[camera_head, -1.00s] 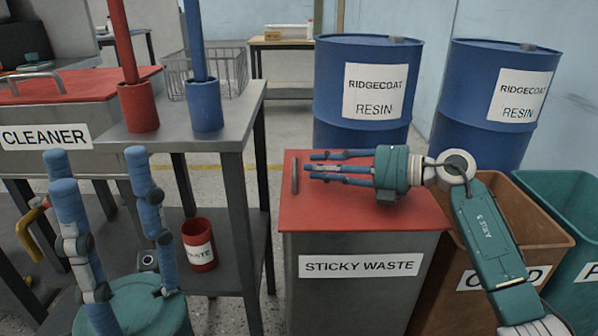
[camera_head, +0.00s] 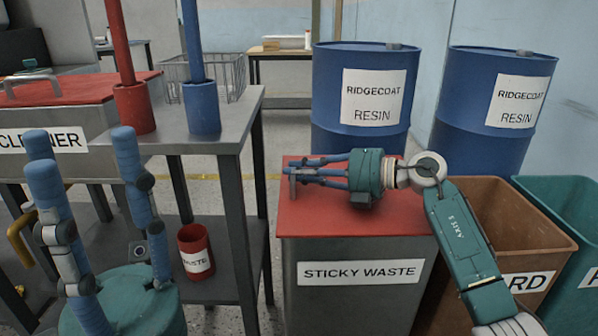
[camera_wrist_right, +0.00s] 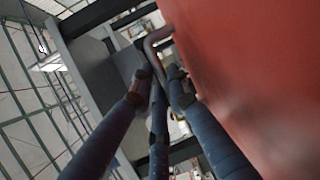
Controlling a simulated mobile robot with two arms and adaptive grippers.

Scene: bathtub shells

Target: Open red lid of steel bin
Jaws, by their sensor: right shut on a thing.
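The steel bin (camera_head: 400,304) labelled STICKY WASTE stands at the lower middle of the head view. Its flat red lid (camera_head: 325,218) lies closed on top, and the lid also fills the right of the right wrist view (camera_wrist_right: 255,80). A grey bar handle (camera_wrist_right: 163,34) is at the lid's left edge. My right gripper (camera_head: 295,171) reaches leftward over the lid, its blue fingers shut on the handle; their exact contact is partly hidden. My left gripper (camera_head: 82,150) is at the lower left, fingers spread and pointing up, empty and away from the bin.
Two blue resin drums (camera_head: 360,130) stand close behind the bin. A brown bin (camera_head: 490,240) and a green bin (camera_head: 590,215) stand at its right.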

